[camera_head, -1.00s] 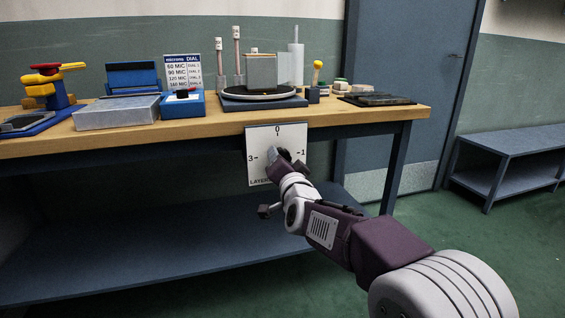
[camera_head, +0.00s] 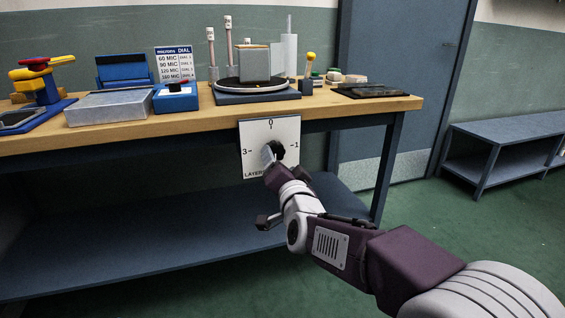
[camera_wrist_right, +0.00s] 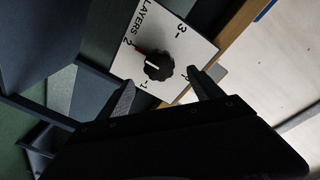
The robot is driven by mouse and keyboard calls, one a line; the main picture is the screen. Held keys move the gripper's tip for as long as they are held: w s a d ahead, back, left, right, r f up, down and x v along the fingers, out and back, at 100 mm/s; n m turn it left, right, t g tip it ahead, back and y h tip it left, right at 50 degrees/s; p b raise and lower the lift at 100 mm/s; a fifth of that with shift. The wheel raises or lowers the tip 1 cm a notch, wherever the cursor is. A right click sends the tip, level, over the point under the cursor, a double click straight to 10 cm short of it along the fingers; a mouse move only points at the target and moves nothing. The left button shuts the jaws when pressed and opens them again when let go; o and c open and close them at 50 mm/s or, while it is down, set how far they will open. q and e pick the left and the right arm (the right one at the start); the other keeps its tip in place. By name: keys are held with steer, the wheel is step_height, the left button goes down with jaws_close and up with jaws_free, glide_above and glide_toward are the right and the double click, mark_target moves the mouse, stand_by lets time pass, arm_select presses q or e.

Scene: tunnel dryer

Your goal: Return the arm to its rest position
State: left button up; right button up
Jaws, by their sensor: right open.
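My right arm reaches in from the lower right of the head view. Its gripper (camera_head: 270,163) is just in front of a white dial panel under the bench top. The knob's white mark points left there; the exact number is hard to tell. A red mark is near the 2. My left gripper is not in view.
The wooden bench (camera_head: 205,124) holds a grey metal box (camera_head: 112,107), a blue box (camera_head: 177,98), a round plate with a block (camera_head: 255,64) and several small tools. A lower shelf (camera_head: 150,240) runs beneath. Green floor is open at the right, before a side bench (camera_head: 510,130).

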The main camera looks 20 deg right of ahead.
steer(key=s, duration=0.3)
steer(key=shift+s+a+p, duration=0.1)
steer(key=shift+s+p, duration=0.1)
steer(key=shift+p, duration=0.1)
